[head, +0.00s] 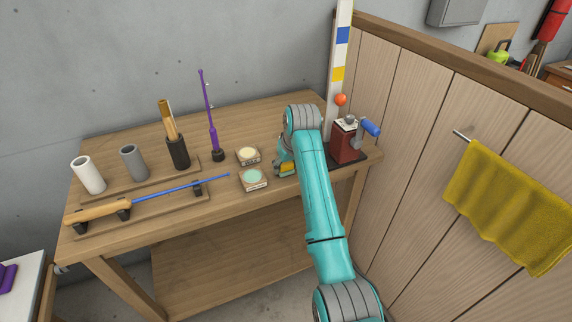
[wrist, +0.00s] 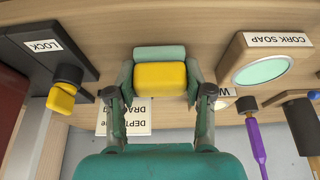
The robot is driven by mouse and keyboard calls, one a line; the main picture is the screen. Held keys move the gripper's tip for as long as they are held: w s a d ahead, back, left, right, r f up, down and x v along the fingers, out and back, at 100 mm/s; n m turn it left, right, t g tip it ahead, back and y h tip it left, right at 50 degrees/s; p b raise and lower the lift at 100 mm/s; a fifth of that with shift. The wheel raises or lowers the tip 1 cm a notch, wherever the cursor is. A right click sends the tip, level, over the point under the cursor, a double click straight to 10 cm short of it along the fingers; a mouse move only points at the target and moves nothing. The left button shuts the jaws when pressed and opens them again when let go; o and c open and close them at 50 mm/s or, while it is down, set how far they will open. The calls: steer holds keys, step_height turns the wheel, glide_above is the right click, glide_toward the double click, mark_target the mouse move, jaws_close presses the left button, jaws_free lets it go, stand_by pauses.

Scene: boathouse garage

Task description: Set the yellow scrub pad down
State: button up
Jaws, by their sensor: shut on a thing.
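My gripper (head: 284,160) is over the right part of the wooden workbench (head: 240,111), between the small boxes and the red clamp-like device. In the wrist view my gripper (wrist: 159,78) is shut on the yellow scrub pad (wrist: 160,76), with a finger at each side. In the head view the pad (head: 286,169) shows low between the fingers, partly hidden by my gripper. A pale teal strip lies along the pad's far edge in the wrist view. I cannot tell whether the pad touches the bench top.
A cork soap box (head: 253,179) and a cream-topped box (head: 248,155) stand just left. The red device (head: 347,141) on a dark base stands right. A purple rod (head: 211,125), tubes and a blue rod on a rack (head: 150,214) fill the left side.

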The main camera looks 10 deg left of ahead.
steer(key=shift+f, duration=0.1)
steer(key=o, duration=1.2)
steer(key=v, duration=1.2)
jaws_close()
stand_by(0.4)
steer(key=shift+s, duration=0.1)
